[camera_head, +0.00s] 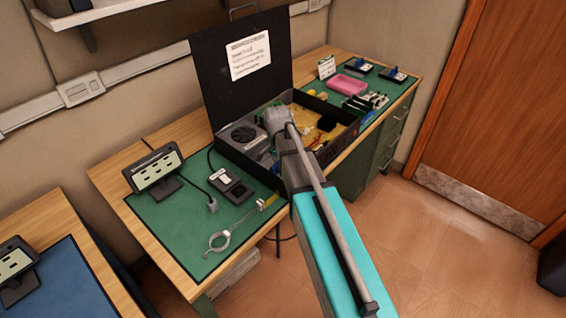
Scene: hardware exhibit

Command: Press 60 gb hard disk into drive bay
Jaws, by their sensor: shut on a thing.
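The open black case (236,160) stands on the green mat with its lid upright at the back. Inside it I see a round fan (243,135) at the left and a yellow-brown board (312,122) at the right. My gripper (276,120) is at the end of the arm, over the middle of the case. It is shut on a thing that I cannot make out. My arm covers part of the case interior. I cannot pick out the 60 gb hard disk or the drive bay.
A pink tray (347,85) and small dark devices with blue parts (393,75) lie on the right bench.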

